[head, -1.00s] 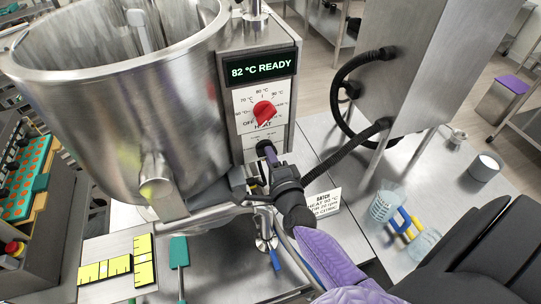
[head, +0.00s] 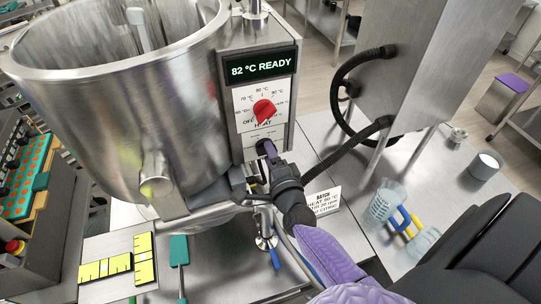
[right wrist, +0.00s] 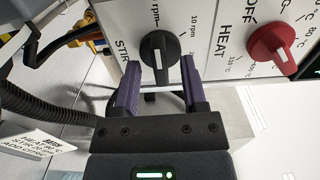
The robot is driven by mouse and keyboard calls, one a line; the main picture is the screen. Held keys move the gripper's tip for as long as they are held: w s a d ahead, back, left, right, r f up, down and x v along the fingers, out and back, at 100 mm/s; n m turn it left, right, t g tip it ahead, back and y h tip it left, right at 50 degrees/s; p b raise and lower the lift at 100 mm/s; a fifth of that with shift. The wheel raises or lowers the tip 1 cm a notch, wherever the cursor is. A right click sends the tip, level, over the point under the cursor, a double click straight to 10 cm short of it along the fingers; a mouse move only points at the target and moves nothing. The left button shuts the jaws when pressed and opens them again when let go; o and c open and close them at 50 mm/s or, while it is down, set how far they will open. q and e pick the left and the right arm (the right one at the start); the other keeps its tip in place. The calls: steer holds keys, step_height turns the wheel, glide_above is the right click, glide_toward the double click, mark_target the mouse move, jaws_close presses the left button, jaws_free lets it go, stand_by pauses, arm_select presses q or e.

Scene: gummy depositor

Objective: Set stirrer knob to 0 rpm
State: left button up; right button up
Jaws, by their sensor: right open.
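The black stirrer knob (right wrist: 160,57) is on the white panel beside the letters "STIR". A white mark on its face points toward the bottom of the right wrist view, and "10 rpm" is printed to its right. My right gripper (right wrist: 160,72) is open, with one purple finger on each side of the knob. I cannot tell whether either finger touches it. In the head view my right gripper (head: 267,152) is at the lower panel and hides the knob. My left gripper is not in view.
The red heat knob (head: 264,111) is above my gripper, under the display (head: 261,66) reading "82 °C READY". A steel kettle (head: 115,110) stands left. A batch card (head: 322,201), a black hose (head: 345,150) and a clear beaker (head: 384,203) are to the right.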

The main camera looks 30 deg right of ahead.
steer(key=v, duration=1)
steer(key=shift+b, duration=0.45)
